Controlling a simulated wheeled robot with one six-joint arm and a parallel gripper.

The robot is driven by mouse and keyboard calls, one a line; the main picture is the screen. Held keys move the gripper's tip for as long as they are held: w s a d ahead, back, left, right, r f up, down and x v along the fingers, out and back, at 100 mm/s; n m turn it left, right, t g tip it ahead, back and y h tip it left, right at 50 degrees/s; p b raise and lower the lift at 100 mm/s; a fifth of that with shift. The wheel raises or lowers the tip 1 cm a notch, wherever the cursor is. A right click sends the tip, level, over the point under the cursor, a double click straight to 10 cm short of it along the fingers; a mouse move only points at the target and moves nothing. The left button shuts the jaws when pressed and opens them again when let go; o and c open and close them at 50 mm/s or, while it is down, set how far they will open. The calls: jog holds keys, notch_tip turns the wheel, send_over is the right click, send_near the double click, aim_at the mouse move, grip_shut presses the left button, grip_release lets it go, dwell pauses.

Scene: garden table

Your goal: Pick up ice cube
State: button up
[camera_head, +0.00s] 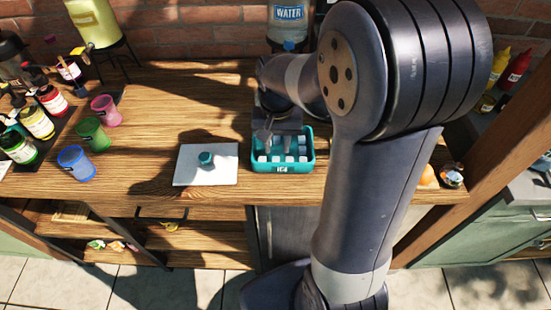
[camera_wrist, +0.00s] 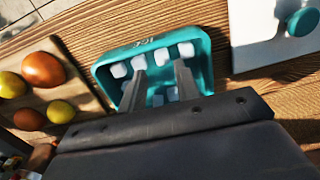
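The teal ice tray (camera_head: 260,168), labelled "ICE", stands on the wooden table and holds several white ice cubes (camera_head: 288,158). The tray also shows in the wrist view (camera_wrist: 204,72), with a row of cubes along its labelled side, including one cube (camera_wrist: 162,56) seen between and beyond my fingertips. My gripper (camera_head: 276,138) is over the tray, pointing down. In the wrist view my gripper (camera_wrist: 159,70) has its two fingers apart, with no cube seen clasped between them. My fingers and gripper body hide part of the tray's inside.
A white board (camera_head: 217,177) with a teal knob (camera_head: 206,158) lies left of the tray. Coloured cups (camera_head: 93,135) and bottles stand farther left. A water jug (camera_head: 288,30) is behind.

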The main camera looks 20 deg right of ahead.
aim_at(276, 160)
notch_tip(276, 160, down, 5)
jog(key=shift+a+f+p, duration=0.1)
jog(key=shift+a+p, duration=0.05)
jog(key=shift+p, duration=0.3)
grip_shut()
